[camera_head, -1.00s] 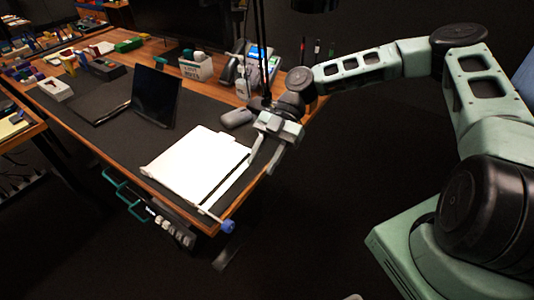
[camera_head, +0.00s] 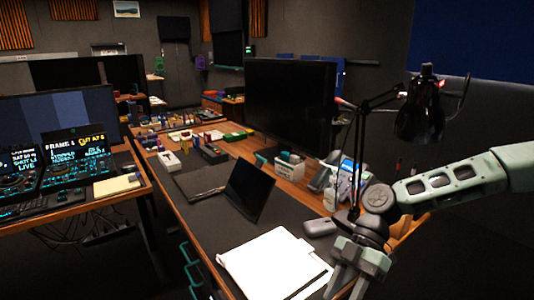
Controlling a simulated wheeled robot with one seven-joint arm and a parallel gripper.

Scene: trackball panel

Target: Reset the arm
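My arm (camera_head: 455,184) reaches in from the right over the right part of the desk. My gripper (camera_head: 348,287) hangs at its end, pointing down, close to the right edge of a flat white board (camera_head: 272,262). Its two fingers are spread apart and nothing shows between them. The fingertips are near the bottom of the picture, and I cannot tell how high they are above the desk. The front end of the board is cut off by the picture's lower edge.
A dark tablet (camera_head: 250,190) stands tilted on the desk mat. A grey mouse (camera_head: 319,227), a white bottle (camera_head: 330,195), a black desk lamp (camera_head: 420,112) and a large monitor (camera_head: 290,105) are near my arm. A control console (camera_head: 75,165) is on the left.

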